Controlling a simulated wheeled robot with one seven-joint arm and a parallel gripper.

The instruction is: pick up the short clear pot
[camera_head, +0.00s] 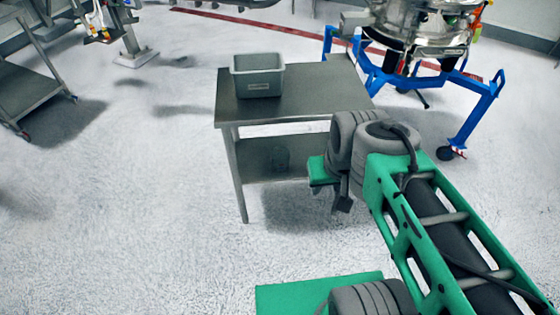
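No other clear pot shows. My arm reaches in from the lower right, and its end, my gripper (342,200), hangs beside the table's right front, to the right of the dim thing and apart from it in the picture. My gripper is small and partly hidden by my wrist, so I cannot tell whether its fingers are open.
A grey bin (258,75) stands on the left of the metal tabletop (318,90). A blue-framed machine (480,105) with a steel vessel (425,25) stands behind at the right. A metal cart (25,90) is at the far left. The floor left of the table is clear.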

